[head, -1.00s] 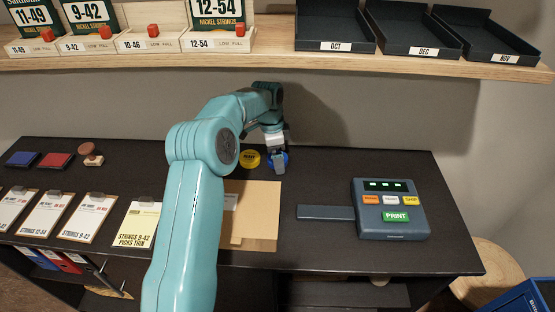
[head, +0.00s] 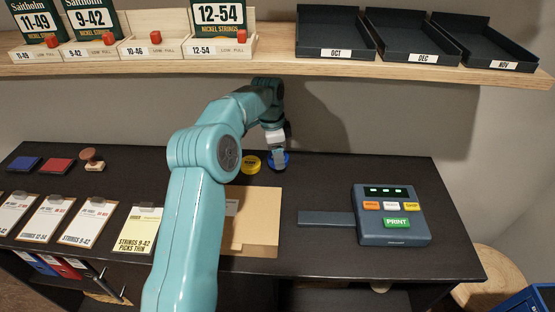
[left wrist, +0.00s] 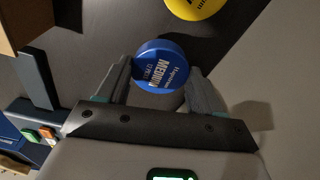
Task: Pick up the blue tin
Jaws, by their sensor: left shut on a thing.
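The blue tin (left wrist: 161,66) is round, with white lettering reading "MEDIUM" on its lid. In the left wrist view it sits between the two fingers of my left gripper (left wrist: 166,82), which is shut on it. In the head view my left gripper (head: 278,158) is over the back of the dark bench, and the blue tin (head: 285,160) shows partly behind it. I cannot tell whether the tin is clear of the bench top. My right gripper is not in view.
A yellow tin (head: 250,164) stands just left of the blue one. A tan folder (head: 262,215) lies in front, and a label printer (head: 390,214) stands to the right. Clipboards (head: 90,220) lie at the left. A shelf (head: 280,50) with trays runs above.

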